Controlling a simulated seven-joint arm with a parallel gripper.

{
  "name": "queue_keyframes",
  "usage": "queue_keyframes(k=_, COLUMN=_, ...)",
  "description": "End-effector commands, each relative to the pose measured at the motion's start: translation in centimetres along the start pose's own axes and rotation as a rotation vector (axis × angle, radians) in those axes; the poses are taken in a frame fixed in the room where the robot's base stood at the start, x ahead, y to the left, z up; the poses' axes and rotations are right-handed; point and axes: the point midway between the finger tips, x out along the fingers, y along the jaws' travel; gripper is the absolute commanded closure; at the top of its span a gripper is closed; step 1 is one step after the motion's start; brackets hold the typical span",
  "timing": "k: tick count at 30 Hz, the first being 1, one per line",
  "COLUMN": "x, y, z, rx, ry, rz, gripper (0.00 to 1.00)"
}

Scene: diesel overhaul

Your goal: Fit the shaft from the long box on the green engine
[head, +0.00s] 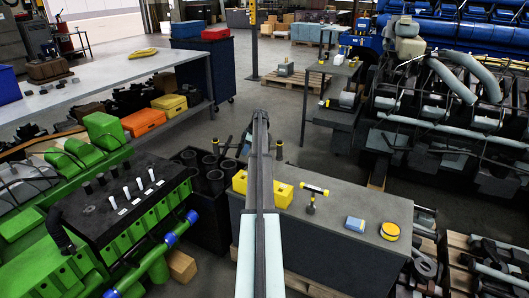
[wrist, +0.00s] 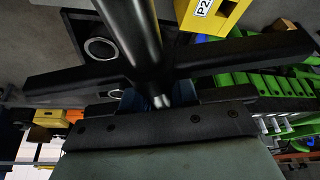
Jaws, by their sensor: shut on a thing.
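The green engine (head: 128,243) stands at the lower left of the head view, with a dark top, several white plugs and a blue-ended green pipe. Green engine parts (wrist: 265,82) also show at the right of the wrist view. In the wrist view my gripper (wrist: 157,98) is shut on a thick dark shaft (wrist: 140,35), which runs up out of the top edge. Its far end is out of sight. A long yellow box (head: 282,194) lies on the grey bench behind my arm.
A dark crate with several cylinders (head: 211,180) stands between engine and bench. A yellow block marked P2 (wrist: 208,14) tops the wrist view.

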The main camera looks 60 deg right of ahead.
Motion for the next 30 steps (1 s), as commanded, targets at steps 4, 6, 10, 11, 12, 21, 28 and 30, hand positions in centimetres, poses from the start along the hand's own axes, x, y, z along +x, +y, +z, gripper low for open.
queue_keyframes(k=4, x=0.8, y=-1.2, z=-5.1, rx=-0.086, ry=0.000, rz=-0.031, gripper=1.00)
queue_keyframes(k=6, x=1.2, y=-1.9, z=-7.2, rx=-0.124, ry=-0.001, rz=-0.047, gripper=1.00)
queue_keyframes(k=10, x=1.9, y=-3.1, z=-10.8, rx=-0.190, ry=-0.002, rz=-0.072, gripper=1.00)
queue_keyframes(k=11, x=2.1, y=-3.4, z=-11.5, rx=-0.204, ry=-0.002, rz=-0.078, gripper=1.00)
queue_keyframes(k=12, x=2.3, y=-3.9, z=-12.6, rx=-0.222, ry=-0.003, rz=-0.086, gripper=1.00)
queue_keyframes(k=21, x=3.7, y=-6.9, z=-19.5, rx=-0.355, ry=-0.004, rz=-0.140, gripper=1.00)
queue_keyframes(k=28, x=4.7, y=-9.9, z=-25.1, rx=-0.466, ry=-0.003, rz=-0.184, gripper=1.00)
queue_keyframes(k=30, x=5.1, y=-11.0, z=-26.9, rx=-0.503, ry=-0.003, rz=-0.198, gripper=1.00)
